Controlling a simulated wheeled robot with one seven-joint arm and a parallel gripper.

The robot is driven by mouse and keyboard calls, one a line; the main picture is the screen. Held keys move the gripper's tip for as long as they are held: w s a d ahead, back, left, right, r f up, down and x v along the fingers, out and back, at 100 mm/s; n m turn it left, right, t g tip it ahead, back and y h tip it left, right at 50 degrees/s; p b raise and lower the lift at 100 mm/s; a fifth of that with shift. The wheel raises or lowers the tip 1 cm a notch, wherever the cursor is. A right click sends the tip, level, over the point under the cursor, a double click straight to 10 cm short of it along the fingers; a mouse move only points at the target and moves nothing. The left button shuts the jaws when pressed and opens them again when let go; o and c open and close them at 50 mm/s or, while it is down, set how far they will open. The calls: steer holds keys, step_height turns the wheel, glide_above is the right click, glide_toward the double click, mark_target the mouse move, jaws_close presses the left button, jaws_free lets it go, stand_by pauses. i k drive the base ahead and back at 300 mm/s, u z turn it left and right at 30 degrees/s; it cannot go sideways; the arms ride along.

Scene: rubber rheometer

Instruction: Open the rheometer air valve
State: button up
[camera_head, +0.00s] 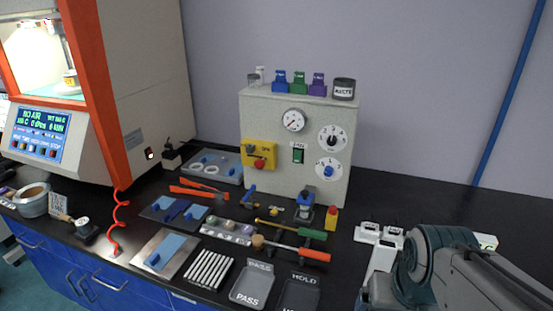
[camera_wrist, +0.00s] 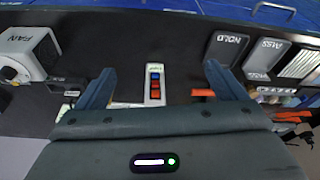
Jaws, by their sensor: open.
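The rheometer (camera_head: 95,90) is the orange-and-grey machine at the left of the head view. Its screen (camera_head: 40,130) appears to read "NO AIR". A red coiled hose (camera_head: 118,215) hangs from its front corner to the bench. I cannot tell for sure which part is the air valve; a small blue-handled fitting (camera_head: 250,191) lies in front of the grey control box, with no visible link to the hose. My gripper (camera_wrist: 160,78) is open and empty in the wrist view, its fingers either side of a white button box (camera_wrist: 155,85). In the head view, my arm hides the fingertips at lower right.
The grey control box (camera_head: 268,130) with gauge and dials stands at the back middle. Tools, a PASS tray (camera_head: 252,284) and a HOLD tray (camera_head: 299,294) crowd the bench before it. A fan (camera_wrist: 28,52) is left in the wrist view.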

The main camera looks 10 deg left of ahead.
mark_target(248, 197)
steer(key=k, duration=1.2)
steer(key=u, duration=1)
steer(key=i, duration=1.55)
steer(key=z, duration=1)
